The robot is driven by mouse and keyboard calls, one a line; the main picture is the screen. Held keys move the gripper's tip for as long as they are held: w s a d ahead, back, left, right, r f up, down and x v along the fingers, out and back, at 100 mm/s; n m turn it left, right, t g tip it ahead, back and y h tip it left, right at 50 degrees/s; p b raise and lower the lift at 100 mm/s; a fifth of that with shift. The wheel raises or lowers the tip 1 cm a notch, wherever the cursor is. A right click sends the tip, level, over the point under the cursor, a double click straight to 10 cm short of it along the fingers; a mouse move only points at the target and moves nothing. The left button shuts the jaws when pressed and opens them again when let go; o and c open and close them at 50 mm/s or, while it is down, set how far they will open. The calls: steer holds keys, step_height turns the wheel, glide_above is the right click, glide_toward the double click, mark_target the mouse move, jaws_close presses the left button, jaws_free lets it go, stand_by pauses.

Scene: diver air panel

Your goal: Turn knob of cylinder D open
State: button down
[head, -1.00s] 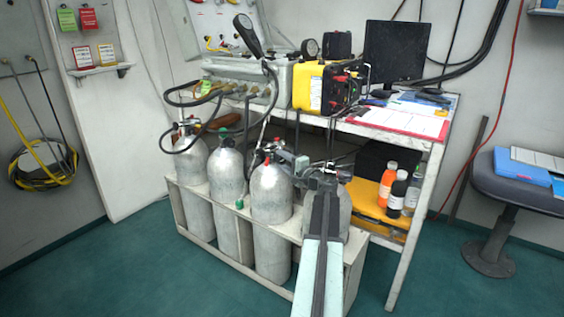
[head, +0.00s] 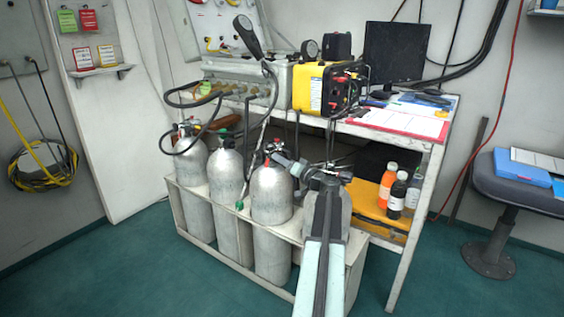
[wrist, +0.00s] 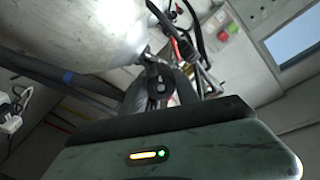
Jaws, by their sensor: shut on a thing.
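Several grey cylinders stand side by side in a white rack (head: 208,238). The rightmost one, which I take as cylinder D (head: 341,212), is partly hidden behind my arm; I cannot read a letter on it.
The neighbouring cylinder (head: 268,190) stands close on the left, with a red-topped valve and a hose. A table (head: 425,142) with a yellow case (head: 320,90) rises just behind. Bottles (head: 397,195) stand to the right. The floor in front is clear.

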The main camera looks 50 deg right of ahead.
steer(key=shift+n, duration=1.4)
steer(key=shift+a+n, duration=0.1)
steer(key=shift+n, duration=0.2)
steer(key=c, duration=0.9)
jaws_free()
